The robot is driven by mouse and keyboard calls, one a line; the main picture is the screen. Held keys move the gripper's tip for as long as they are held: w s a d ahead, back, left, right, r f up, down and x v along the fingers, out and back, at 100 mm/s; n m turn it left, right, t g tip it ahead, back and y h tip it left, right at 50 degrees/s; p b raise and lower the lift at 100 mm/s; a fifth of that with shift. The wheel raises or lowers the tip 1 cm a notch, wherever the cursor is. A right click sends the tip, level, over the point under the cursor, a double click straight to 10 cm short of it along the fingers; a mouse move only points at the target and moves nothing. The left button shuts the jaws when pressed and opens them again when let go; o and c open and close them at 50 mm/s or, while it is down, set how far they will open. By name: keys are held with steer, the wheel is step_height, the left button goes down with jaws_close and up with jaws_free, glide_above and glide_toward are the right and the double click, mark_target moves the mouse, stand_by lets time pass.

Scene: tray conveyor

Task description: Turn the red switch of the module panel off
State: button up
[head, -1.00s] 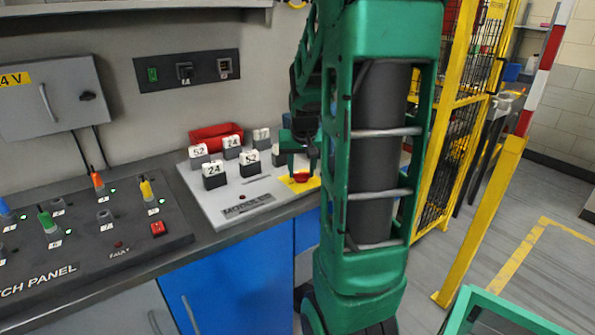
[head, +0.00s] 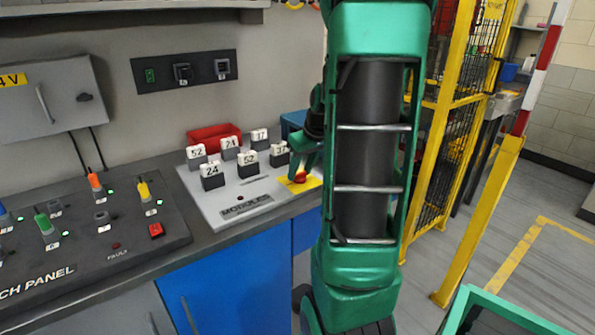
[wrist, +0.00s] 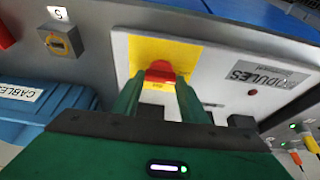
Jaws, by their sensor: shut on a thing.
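The module panel (head: 215,208) is a pale sloped board at the end of the bench, with a "MODULES" label. Its red switch (head: 300,178) sits on a yellow plate at the panel's right corner. My gripper (head: 303,170) reaches down to the switch from the right. In the wrist view the red switch (wrist: 160,72) shows between the tips of my green gripper fingers (wrist: 160,82), which are shut on it. The fingers hide part of the knob and its markings, so I cannot read its setting. A small red lamp (wrist: 252,93) is on the panel.
Several white-topped numbered modules (head: 211,177) stand on the panel close to my gripper. A red bin (head: 214,136) is behind them. The dark switch panel (head: 95,235) lies to the left. A blue cables bin (wrist: 45,110) is beside the module panel.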

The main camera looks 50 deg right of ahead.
steer(key=shift+w+r, duration=0.15)
steer(key=shift+w, duration=0.05)
steer(key=o, duration=1)
steer(key=shift+o, duration=0.2)
steer(key=shift+s, duration=0.1)
steer(key=v, duration=1)
steer(key=shift+r, duration=0.25)
steer(key=shift+s, duration=0.1)
steer(key=s+a+f+m+g, duration=0.2)
steer(key=s+a+f, duration=0.2)
steer(key=s+a, duration=0.4)
steer(key=s+a+f+m+g+y, duration=0.1)
steer(key=s+a+f+g, duration=0.1)
steer(key=s+a+f, duration=0.3)
steer(key=s+a, duration=0.3)
steer(key=a, duration=0.3)
steer(key=shift+a+m+g, duration=0.3)
steer(key=shift+a+m, duration=0.1)
